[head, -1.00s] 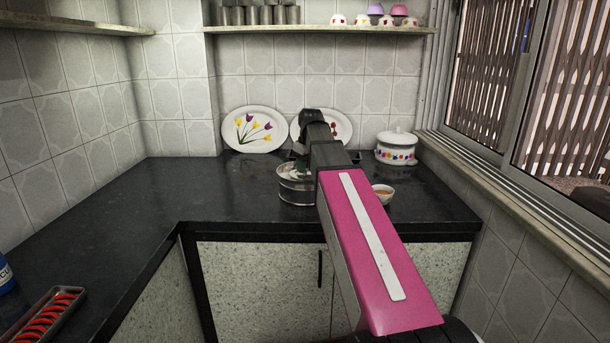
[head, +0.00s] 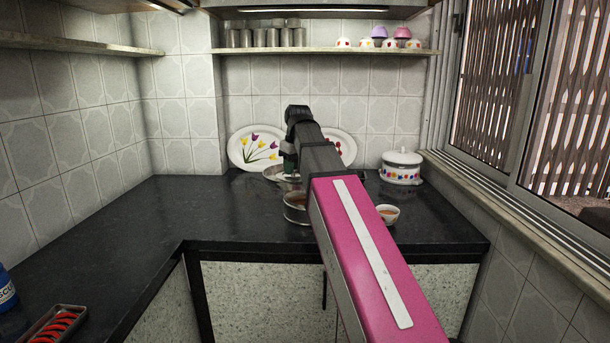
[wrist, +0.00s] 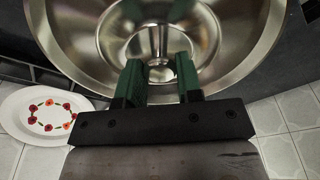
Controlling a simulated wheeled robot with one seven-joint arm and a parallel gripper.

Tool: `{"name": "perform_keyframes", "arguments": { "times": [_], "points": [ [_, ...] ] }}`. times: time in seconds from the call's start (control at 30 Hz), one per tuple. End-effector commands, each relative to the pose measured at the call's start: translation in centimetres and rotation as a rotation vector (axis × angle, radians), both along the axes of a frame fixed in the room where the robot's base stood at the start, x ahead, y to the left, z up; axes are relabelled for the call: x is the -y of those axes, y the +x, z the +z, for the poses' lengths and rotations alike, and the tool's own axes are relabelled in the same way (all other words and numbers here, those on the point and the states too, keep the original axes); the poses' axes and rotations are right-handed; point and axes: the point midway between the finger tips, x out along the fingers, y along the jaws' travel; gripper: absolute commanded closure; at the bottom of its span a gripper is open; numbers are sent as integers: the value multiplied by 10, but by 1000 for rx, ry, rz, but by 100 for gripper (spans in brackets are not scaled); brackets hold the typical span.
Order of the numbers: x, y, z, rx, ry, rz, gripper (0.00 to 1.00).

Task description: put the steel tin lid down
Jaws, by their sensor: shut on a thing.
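The steel tin lid (head: 274,173) is held in the air above and behind the open steel tin (head: 295,208) in the head view. In the wrist view the lid (wrist: 80,45) is a wide shiny round dish filling the upper picture. My gripper (wrist: 160,75) has green fingers shut on its middle; the exact contact is partly hidden. In the head view my gripper (head: 290,166) shows at the end of my arm, its fingers largely hidden. The tin stands on the black counter, its right side hidden by my arm.
A small bowl (head: 388,214) and a white lidded pot (head: 401,168) stand right of my arm. A tulip plate (head: 255,147) and a second plate (head: 346,147) lean on the back wall.

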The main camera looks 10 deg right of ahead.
Motion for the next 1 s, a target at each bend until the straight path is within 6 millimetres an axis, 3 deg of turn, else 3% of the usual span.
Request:
{"name": "perform_keyframes", "arguments": {
  "times": [0.3, 0.53, 1.0],
  "points": [
    [-33, -17, 22, 0, 0, 1, 94],
    [-62, -18, 19, -2, -1, 3, 94],
    [-195, -26, -21, -3, -1, 3, 94]
  ]
}}
